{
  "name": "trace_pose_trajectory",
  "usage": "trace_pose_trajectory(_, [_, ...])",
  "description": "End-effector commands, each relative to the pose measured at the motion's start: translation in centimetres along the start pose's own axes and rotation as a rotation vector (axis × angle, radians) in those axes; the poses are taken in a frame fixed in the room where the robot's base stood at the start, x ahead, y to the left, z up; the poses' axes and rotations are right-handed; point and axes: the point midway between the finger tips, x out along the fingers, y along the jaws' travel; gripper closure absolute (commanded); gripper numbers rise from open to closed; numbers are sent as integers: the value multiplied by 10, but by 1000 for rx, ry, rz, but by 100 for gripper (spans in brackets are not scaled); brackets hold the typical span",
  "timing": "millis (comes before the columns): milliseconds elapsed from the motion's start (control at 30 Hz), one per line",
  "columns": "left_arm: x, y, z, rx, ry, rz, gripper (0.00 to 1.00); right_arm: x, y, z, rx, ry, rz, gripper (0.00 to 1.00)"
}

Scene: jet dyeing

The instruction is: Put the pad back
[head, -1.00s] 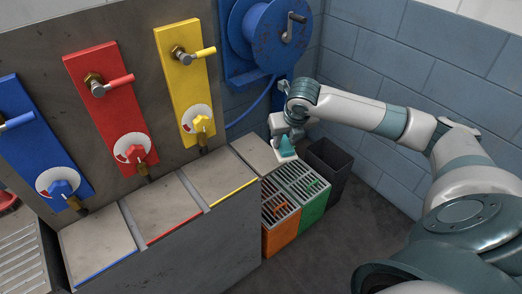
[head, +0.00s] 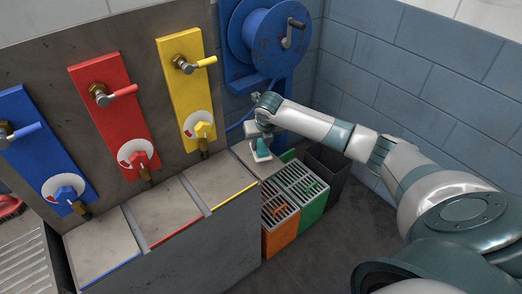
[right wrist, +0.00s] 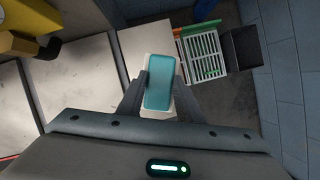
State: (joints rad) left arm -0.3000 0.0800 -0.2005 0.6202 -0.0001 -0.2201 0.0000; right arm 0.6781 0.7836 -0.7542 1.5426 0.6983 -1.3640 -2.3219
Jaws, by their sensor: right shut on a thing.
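The pad (head: 262,153) has a teal top and a white underside. My right gripper (head: 261,141) is shut on it, and in the right wrist view the two fingers press the pad's (right wrist: 159,83) long sides. The pad is over the plain grey panel (right wrist: 143,35) at the right end of the counter; I cannot tell whether it touches. My left gripper is not in view.
Orange (head: 281,237) and green (head: 312,213) bins with slatted tops stand right of the counter, beside a dark open bin (head: 328,172). A blue hose reel (head: 272,35) hangs behind. Yellow, red and blue valve plates line the back wall.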

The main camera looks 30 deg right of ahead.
Motion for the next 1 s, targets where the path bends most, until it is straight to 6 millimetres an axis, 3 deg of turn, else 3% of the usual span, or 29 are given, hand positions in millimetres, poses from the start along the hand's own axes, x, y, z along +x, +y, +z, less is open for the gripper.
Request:
trace_pose_trajectory(233, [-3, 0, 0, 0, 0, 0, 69, 3, 0, -2, 0, 1, 0, 89])
trace_pose_trajectory(600, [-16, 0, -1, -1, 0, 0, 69, 36, 0, -16, 0, 1, 0, 89])
trace_pose_trajectory(933, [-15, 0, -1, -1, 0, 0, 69, 38, 0, -16, 0, 0, 0, 89])
trace_pose_trajectory(967, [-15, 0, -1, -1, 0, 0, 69, 38, 0, -16, -1, 0, 0, 61])
trace_pose_trajectory(1000, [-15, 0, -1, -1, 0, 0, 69, 38, 0, -16, 0, 0, 0, 51])
